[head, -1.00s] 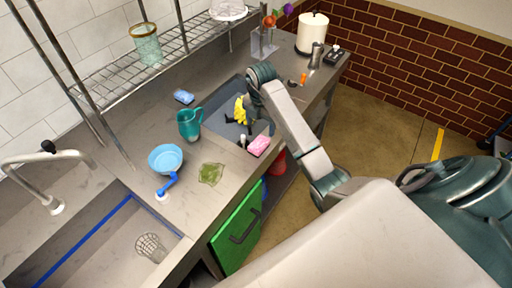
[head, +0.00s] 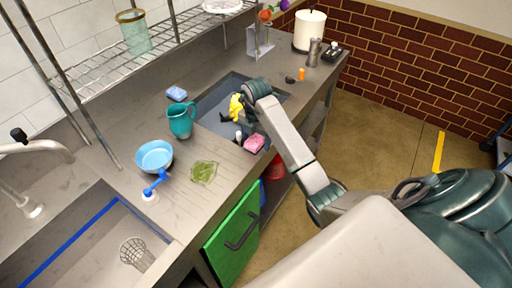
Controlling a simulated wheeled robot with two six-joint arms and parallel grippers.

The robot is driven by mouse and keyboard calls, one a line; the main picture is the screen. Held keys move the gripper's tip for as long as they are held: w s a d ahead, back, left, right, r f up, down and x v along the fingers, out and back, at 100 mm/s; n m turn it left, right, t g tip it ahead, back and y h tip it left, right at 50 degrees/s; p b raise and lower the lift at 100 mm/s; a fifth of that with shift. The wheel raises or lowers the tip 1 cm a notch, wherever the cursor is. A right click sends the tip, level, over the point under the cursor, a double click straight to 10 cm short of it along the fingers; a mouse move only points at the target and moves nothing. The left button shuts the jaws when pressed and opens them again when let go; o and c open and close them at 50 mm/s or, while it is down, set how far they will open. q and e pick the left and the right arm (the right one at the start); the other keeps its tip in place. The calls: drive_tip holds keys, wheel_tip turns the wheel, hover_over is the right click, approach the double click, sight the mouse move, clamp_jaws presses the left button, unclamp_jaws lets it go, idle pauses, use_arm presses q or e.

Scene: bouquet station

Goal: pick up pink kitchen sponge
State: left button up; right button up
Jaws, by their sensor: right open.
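The pink kitchen sponge (head: 254,144) lies at the front edge of the grey counter, just in front of the sunken basin. My right arm reaches in from the right, and my right gripper (head: 246,128) is open just behind the sponge, pointing down. The gripper is small and partly hidden by its own wrist. I cannot tell whether a finger touches the sponge. My left gripper is not in view.
A yellow item (head: 236,107) is in the basin beside my wrist. A teal pitcher (head: 181,123), blue sponge (head: 176,93), light-blue bowl (head: 154,156) and green cloth-like piece (head: 204,172) are to the left. A small white-topped item (head: 238,137) stands close left of the sponge.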

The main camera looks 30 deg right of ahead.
drive_tip(key=shift+f, duration=0.1)
drive_tip(key=shift+c, duration=0.4)
drive_tip(key=c, duration=1)
drive_tip(key=shift+d, duration=0.1)
